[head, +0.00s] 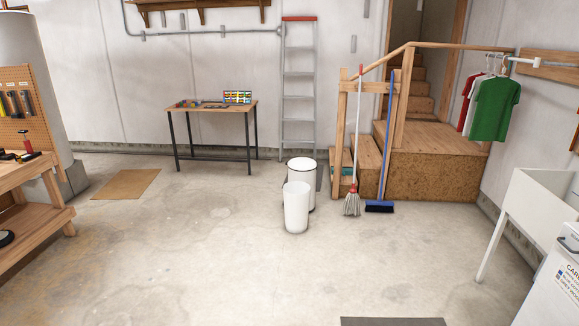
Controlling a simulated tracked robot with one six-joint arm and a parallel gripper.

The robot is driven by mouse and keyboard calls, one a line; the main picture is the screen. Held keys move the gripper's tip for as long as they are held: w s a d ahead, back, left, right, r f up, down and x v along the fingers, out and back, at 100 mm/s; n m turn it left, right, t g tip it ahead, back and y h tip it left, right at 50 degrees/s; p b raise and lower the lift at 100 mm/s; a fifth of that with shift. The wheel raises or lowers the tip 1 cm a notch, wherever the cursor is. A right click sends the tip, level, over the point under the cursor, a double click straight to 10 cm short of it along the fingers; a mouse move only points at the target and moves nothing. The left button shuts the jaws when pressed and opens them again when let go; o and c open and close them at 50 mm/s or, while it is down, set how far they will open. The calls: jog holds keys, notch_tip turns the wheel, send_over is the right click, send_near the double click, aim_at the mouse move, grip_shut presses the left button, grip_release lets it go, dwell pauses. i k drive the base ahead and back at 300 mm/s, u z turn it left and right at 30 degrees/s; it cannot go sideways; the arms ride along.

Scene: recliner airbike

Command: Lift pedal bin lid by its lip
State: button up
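A white pedal bin (311,183) stands on the concrete floor near the middle of the view. Its pale lid (301,163) has a dark band beneath it and looks shut. A second white bin (296,210), narrower at the base, stands directly in front and hides much of the pedal bin's front and its base. The lid's lip is too small to make out clearly, and no pedal shows. I cannot tell whether the two bins touch. My gripper is not in this view.
A mop (352,203) and blue broom (380,206) lean by the wooden steps (430,170) right of the bins. A stepladder (298,90) stands behind, with a small table (212,107) to the left. The floor in front is clear up to a dark mat (392,321).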

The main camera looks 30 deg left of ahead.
aim_at(298, 164)
jog(key=u, duration=0.25)
jog(key=i, duration=1.1)
jog(key=u, duration=0.6)
jog(key=i, duration=0.75)
jog(key=u, duration=0.4)
jog(key=i, duration=0.75)
jog(key=u, duration=0.4)
jog(key=i, duration=0.85)
jog(key=u, duration=0.25)
jog(key=i, duration=2.7)
jog(key=z, duration=0.05)
